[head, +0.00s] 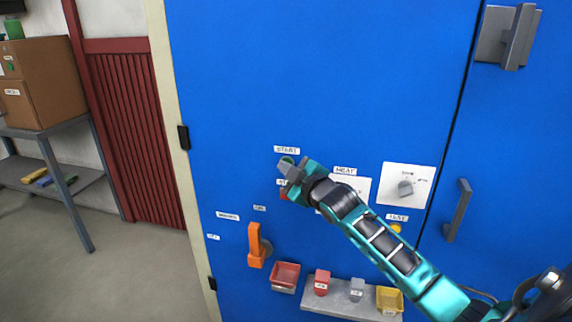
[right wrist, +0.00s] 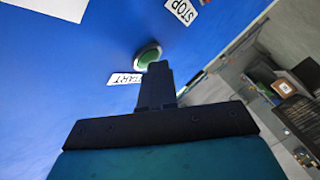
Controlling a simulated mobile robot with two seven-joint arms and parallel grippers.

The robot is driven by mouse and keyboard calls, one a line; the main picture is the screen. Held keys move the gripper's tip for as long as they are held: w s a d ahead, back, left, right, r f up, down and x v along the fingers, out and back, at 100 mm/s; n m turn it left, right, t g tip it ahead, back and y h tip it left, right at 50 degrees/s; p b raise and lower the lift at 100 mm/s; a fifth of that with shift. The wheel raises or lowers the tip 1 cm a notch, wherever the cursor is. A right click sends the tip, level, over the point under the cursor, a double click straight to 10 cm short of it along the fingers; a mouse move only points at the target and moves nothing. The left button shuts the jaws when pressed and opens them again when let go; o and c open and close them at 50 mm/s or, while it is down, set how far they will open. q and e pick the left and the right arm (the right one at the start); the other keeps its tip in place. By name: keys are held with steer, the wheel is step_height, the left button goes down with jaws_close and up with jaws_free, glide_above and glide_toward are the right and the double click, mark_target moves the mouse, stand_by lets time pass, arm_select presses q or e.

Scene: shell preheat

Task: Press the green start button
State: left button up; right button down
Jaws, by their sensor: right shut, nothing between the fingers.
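The green start button (right wrist: 147,57) is on the blue panel, beside the START label (right wrist: 126,78) in the right wrist view. In the head view a bit of green (head: 288,160) shows under the START label (head: 287,150), mostly covered by my gripper. My right gripper (head: 287,168) is shut and empty at the blue panel. In the right wrist view its fingertips (right wrist: 158,66) overlap the button's lower edge. I cannot tell whether they touch it. My left gripper is not in view.
A STOP label (right wrist: 181,10) is near the button. Below are an orange handle (head: 255,246), a red bin (head: 285,276) and a shelf (head: 340,299) with a yellow bin (head: 390,299). A dial plate (head: 408,176) and a door handle (head: 457,210) are to the right.

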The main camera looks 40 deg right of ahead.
steer(key=shift+s+a+p, duration=0.55)
steer(key=shift+a+p, duration=0.05)
steer(key=shift+a, duration=0.05)
steer(key=s+a+p, duration=0.1)
steer(key=s+a, duration=0.2)
steer(key=shift+s+a, duration=0.15)
steer(key=shift+a, duration=0.25)
stand_by(0.5)
stand_by(0.3)
